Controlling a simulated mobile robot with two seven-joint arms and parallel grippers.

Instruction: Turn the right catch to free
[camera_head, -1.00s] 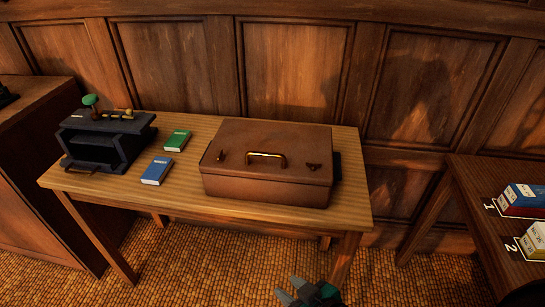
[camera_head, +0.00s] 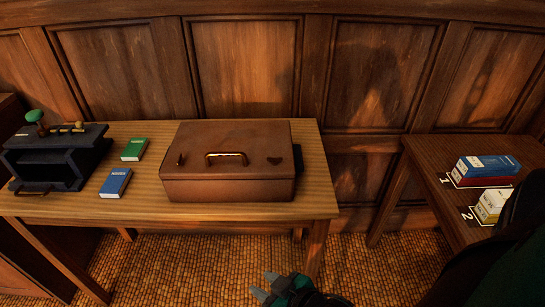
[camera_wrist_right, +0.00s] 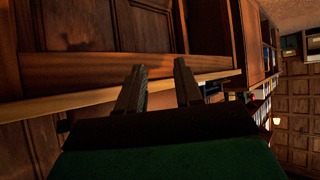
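The brown case (camera_head: 232,186) lies shut on the wooden table, with a brass-coloured handle (camera_head: 226,155) between two small dark catches on its lid. The right catch (camera_head: 274,161) is a small dark wedge shape, lying more sideways. The left catch (camera_head: 181,160) looks more upright. My right gripper (camera_head: 263,284) is below the table's front edge in the head view, well apart from the case. In the right wrist view its two fingers (camera_wrist_right: 157,70) stand apart with nothing between them. The case does not clearly show there. My left gripper is not in view.
A green book (camera_head: 134,149) and a blue book (camera_head: 116,183) lie left of the case. A dark box-like device (camera_head: 58,152) stands farther left. A side table (camera_head: 440,165) at right holds boxes (camera_head: 488,169) on numbered spots. Table top before the case is clear.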

